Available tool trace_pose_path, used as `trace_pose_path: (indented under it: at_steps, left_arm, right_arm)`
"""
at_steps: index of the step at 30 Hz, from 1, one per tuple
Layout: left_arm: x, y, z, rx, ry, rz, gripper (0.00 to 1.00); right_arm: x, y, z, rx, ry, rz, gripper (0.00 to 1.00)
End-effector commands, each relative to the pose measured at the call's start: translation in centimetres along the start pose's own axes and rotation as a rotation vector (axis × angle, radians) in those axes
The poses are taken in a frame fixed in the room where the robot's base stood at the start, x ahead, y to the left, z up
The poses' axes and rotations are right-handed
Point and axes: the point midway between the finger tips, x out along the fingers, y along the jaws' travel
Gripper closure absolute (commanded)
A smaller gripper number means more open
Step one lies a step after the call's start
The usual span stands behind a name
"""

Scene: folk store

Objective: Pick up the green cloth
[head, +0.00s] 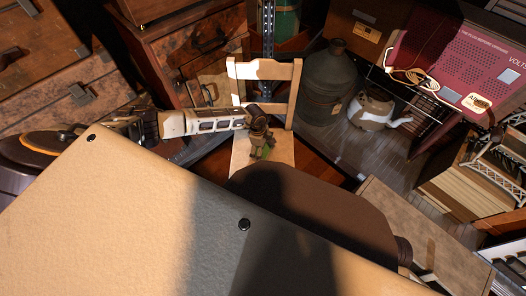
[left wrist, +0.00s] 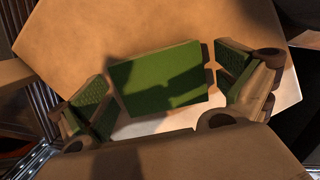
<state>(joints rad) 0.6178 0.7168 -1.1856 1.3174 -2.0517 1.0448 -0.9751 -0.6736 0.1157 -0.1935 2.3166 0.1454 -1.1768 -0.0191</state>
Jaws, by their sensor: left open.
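The green cloth (left wrist: 160,80) shows in the left wrist view as a flat green rectangle on the pale chair seat (left wrist: 100,30), partly in shadow. My left gripper (head: 263,143) is open above the seat of the wooden chair (head: 280,70) in the head view. In the left wrist view its two fingers, with green inner pads, stand on either side of the cloth, apart from each other. Whether they touch the cloth I cannot tell. In the head view only a small patch of green (head: 266,152) shows below the gripper. My right gripper is not in view.
The chair's backrest stands behind my left gripper. A large dark jug (head: 328,82) and a white-and-brown kettle (head: 372,110) stand to the right of the chair. A wooden cabinet (head: 190,50) is on the left. A red electrical box (head: 450,55) is at the upper right.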

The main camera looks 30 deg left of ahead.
Motion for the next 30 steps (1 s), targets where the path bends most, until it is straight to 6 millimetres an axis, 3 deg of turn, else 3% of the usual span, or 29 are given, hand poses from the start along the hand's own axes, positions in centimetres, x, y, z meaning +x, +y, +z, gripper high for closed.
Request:
trace_pose_path:
  at_steps: [7, 17, 20, 30]
  left_arm:
    - [-0.02, 0.01, -0.02, 0.0, 0.0, 0.0, 0.0]
    - [-0.03, 0.01, -0.03, 0.0, 0.001, 0.0, 0.42]
    - [-0.03, 0.02, -0.03, 0.0, 0.0, 0.0, 0.49]
    - [-0.54, 0.04, 0.01, -0.001, 0.001, 0.001, 0.49]
  right_arm:
    - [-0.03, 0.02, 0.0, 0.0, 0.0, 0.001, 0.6]
    - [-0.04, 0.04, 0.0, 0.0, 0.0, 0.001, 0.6]
    - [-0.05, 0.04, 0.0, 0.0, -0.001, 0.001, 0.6]
    - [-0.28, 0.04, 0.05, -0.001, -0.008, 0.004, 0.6]
